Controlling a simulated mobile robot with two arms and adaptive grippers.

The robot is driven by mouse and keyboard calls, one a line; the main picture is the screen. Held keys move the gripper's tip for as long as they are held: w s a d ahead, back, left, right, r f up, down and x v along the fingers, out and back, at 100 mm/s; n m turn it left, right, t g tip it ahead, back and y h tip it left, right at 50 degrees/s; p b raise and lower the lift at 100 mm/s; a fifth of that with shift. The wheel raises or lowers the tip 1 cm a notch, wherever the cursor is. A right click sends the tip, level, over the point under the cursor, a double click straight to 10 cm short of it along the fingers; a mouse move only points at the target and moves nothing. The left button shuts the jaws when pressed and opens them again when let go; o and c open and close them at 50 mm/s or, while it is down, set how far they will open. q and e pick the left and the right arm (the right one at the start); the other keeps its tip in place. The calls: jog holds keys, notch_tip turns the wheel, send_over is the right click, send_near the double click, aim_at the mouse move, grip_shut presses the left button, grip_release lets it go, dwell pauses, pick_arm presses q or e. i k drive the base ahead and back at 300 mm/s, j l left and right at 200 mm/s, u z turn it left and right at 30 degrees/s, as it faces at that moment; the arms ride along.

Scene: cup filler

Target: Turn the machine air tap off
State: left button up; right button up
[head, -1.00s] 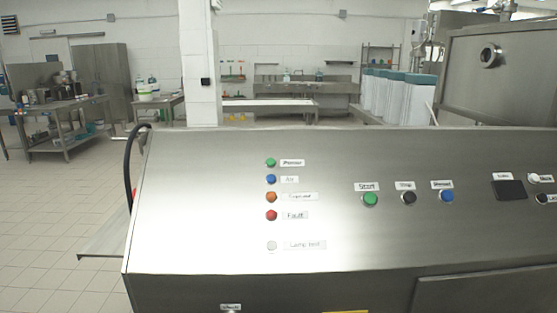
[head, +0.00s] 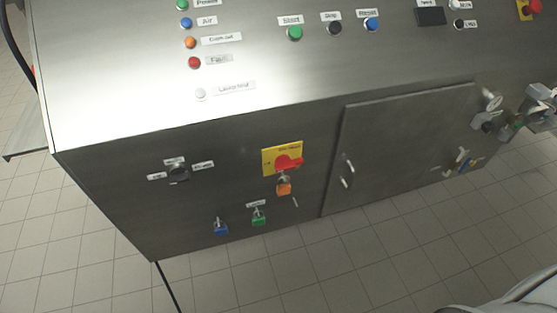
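The machine (head: 110,160) is a steel cabinet with a sloped top panel and an upright front face. At its right end are grey fittings (head: 487,122) with a pale handle-like piece (head: 491,99) above them; they may be the air tap, but they are too small to tell. Lower down is a small group of fittings (head: 463,158) with pale and yellow-blue parts. I cannot tell which way any handle is turned. A blue lamp labelled Air (head: 186,22) is on the top panel.
The front has a black selector (head: 178,174), a red switch on a yellow plate (head: 288,161) with an orange padlock (head: 284,187), blue (head: 221,228) and green (head: 259,217) padlocks, and a closed door (head: 400,145). The tiled floor (head: 330,265) in front looks clear.

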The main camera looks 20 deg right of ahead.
aim_at(465, 166)
jog(key=l+z, duration=0.1)
jog(key=z, duration=0.35)
jog(key=i+l+z, duration=0.1)
jog(key=z, duration=0.35)
jog(key=i+z, duration=0.1)
jog(key=z, duration=0.4)
jog(key=i+z, duration=0.1)
jog(key=z, duration=0.35)
jog(key=i+z, duration=0.1)
jog(key=i, duration=0.2)
